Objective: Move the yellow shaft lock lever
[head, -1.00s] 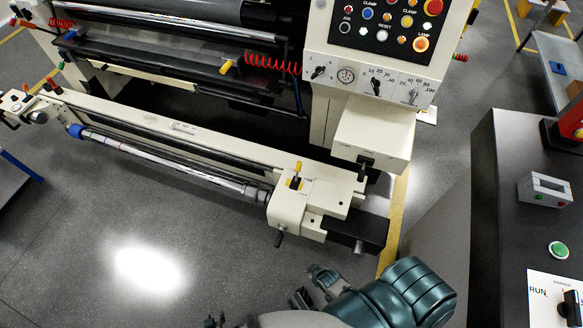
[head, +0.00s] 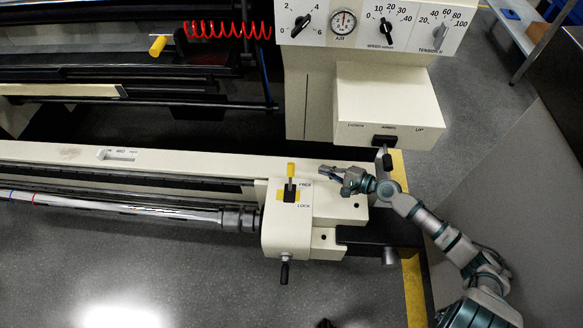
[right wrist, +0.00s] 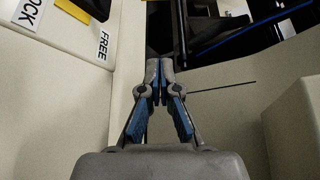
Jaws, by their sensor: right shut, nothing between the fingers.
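The yellow shaft lock lever (head: 291,172) stands up from a black slot in a yellow plate (head: 280,194) on the cream end block (head: 272,233). Its yellow tip is on the FREE side; LOCK is printed lower down. My right gripper (head: 322,172) is shut and empty, just right of the lever and apart from it, above the block. In the right wrist view my right gripper's fingertips (right wrist: 160,65) meet, with the FREE label (right wrist: 103,45) to their left. A yellow patch shows at that view's top left edge; I cannot tell if it is lever or plate. My left gripper is not in view.
A cream control box (head: 388,108) with a black switch (head: 384,140) hangs behind and right of my right gripper. A shiny shaft (head: 120,208) runs left from the end block. A black-handled crank (head: 284,272) hangs at the block's front.

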